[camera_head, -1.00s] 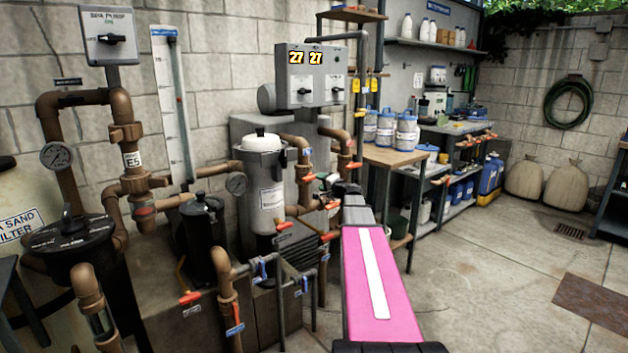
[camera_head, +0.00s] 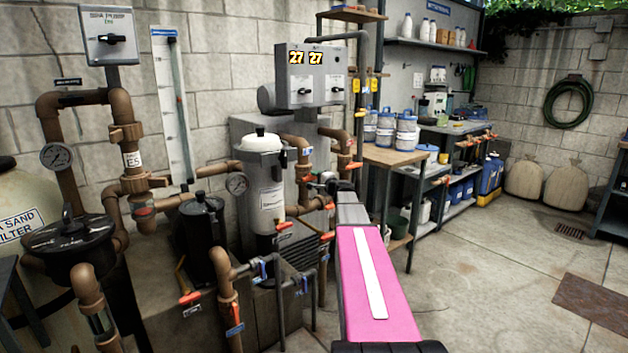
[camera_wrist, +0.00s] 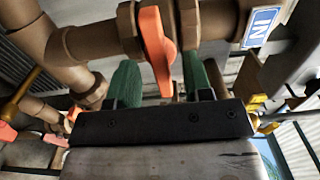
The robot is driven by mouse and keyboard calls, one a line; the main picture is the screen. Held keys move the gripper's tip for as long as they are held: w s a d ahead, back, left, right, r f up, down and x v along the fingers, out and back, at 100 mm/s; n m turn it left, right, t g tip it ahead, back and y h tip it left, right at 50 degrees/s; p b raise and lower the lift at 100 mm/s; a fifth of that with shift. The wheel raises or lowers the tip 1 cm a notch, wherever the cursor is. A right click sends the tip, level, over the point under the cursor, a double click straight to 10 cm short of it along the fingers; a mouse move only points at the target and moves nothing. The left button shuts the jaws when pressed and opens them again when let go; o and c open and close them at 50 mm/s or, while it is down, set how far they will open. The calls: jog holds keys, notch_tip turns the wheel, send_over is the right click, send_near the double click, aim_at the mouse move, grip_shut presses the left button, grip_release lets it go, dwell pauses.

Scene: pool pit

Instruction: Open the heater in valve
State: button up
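In the wrist view, the orange lever handle (camera_wrist: 157,48) of a valve on a brown pipe (camera_wrist: 90,42) hangs down, slightly tilted. A blue and white label reading "IN" (camera_wrist: 262,25) is on the pipe to its right. My gripper (camera_wrist: 160,66) is open, with one green finger on each side of the handle. Narrow gaps show beside the handle; firm contact cannot be seen. In the head view, an orange handle (camera_head: 309,178) shows by the brown pipes under the grey heater box (camera_head: 310,75). My gripper's fingers are too small to make out there.
A white-topped canister (camera_head: 262,180) stands just left of my arm. More brown pipes and orange handles surround it. A wooden-topped bench (camera_head: 395,157) with tubs stands to the right. The concrete floor (camera_head: 480,290) at the right is mostly clear.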

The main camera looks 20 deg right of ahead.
grip_shut()
jog(key=n, duration=1.8)
jog(key=shift+n, duration=0.3)
jog(key=shift+o, duration=0.6)
grip_release()
